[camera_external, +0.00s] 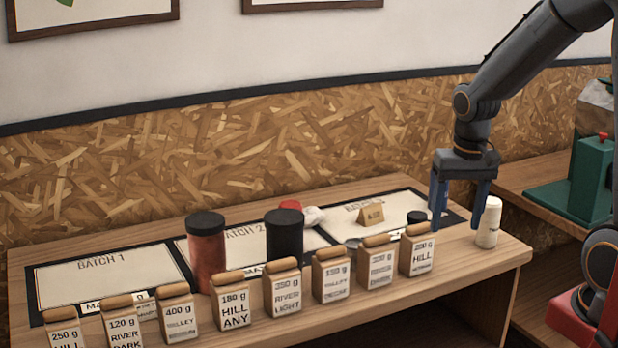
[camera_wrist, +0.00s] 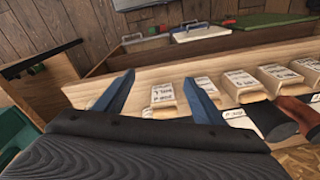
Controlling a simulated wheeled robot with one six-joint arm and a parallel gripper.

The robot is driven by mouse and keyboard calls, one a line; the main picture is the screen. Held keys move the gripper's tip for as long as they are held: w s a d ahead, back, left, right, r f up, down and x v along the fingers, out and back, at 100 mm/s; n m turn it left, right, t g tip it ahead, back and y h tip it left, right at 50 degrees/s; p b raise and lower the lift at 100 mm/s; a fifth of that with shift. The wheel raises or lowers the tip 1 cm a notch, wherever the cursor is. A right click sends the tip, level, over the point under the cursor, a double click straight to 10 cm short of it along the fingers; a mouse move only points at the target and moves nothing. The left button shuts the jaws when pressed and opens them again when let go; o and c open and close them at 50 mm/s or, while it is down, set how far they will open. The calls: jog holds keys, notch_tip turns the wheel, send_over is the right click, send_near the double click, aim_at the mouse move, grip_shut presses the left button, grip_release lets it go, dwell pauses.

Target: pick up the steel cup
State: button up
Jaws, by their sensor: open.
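My gripper (camera_external: 457,222) is open and empty, pointing down over the right end of the long table. In the wrist view its two blue fingers (camera_wrist: 158,80) are spread, with a labelled paper bag (camera_wrist: 163,98) showing beyond and between them. I cannot make out a clear steel cup. A small greyish rim (camera_external: 353,242) shows behind the paper bags, left of my gripper, mostly hidden; I cannot tell if it is the cup. A pale cylinder (camera_external: 488,230) stands just right of my gripper's right finger.
Several labelled paper bags (camera_external: 281,289) line the table's front edge. Behind them stand a red-brown jar (camera_external: 206,258), a black jar (camera_external: 284,236) and a small black-topped item (camera_external: 416,217). Batch mats (camera_external: 110,280) lie at the back. A green machine (camera_external: 590,165) is at right.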

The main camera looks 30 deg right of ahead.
jog(key=w+a+m, duration=0.4)
jog(key=w+m, duration=0.2)
jog(key=w, duration=0.5)
jog(key=m+g+p, duration=0.1)
jog(key=m, duration=0.9)
send_over(355, 243)
jog(key=s+a, duration=0.2)
notch_tip(355, 243, down, 2)
jog(key=shift+d+f+p, duration=0.2)
jog(key=shift+f+p, duration=0.8)
jog(key=shift+f, duration=2.1)
jog(key=shift+d+f+p, duration=0.15)
jog(key=shift+f+p, duration=0.85)
jog(key=shift+f, duration=2.1)
jog(key=c, duration=1.2)
